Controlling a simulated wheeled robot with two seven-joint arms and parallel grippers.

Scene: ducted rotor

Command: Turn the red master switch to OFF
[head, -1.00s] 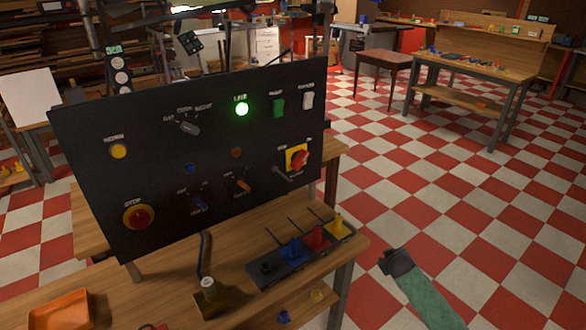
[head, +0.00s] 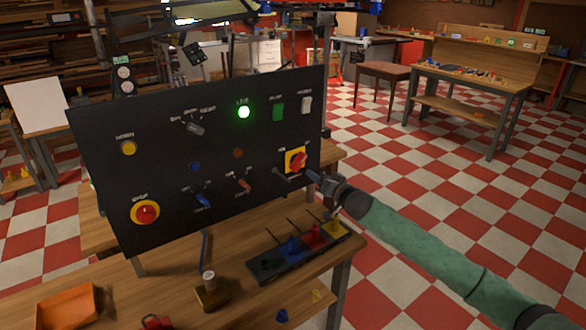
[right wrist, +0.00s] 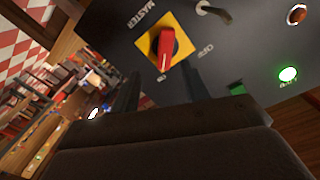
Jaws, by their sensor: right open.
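The red master switch (head: 297,160) is a red rotary handle on a yellow square plate, at the right side of the black panel (head: 225,140). In the right wrist view the red handle (right wrist: 166,48) shows near the top, with "MASTER" lettering beside its yellow plate (right wrist: 180,42). My right gripper (head: 316,178) is just right of and below the switch, close to the panel. In the right wrist view its two fingers (right wrist: 160,90) are spread apart and empty, pointing toward the switch, with no contact visible. My left gripper is not in view.
The panel also carries a lit green lamp (head: 244,112), a red stop button (head: 145,212) and several other switches. A rack with coloured pieces (head: 300,248), a wooden-based block (head: 212,292) and an orange tray (head: 68,308) are on the bench below. Open checkered floor lies right.

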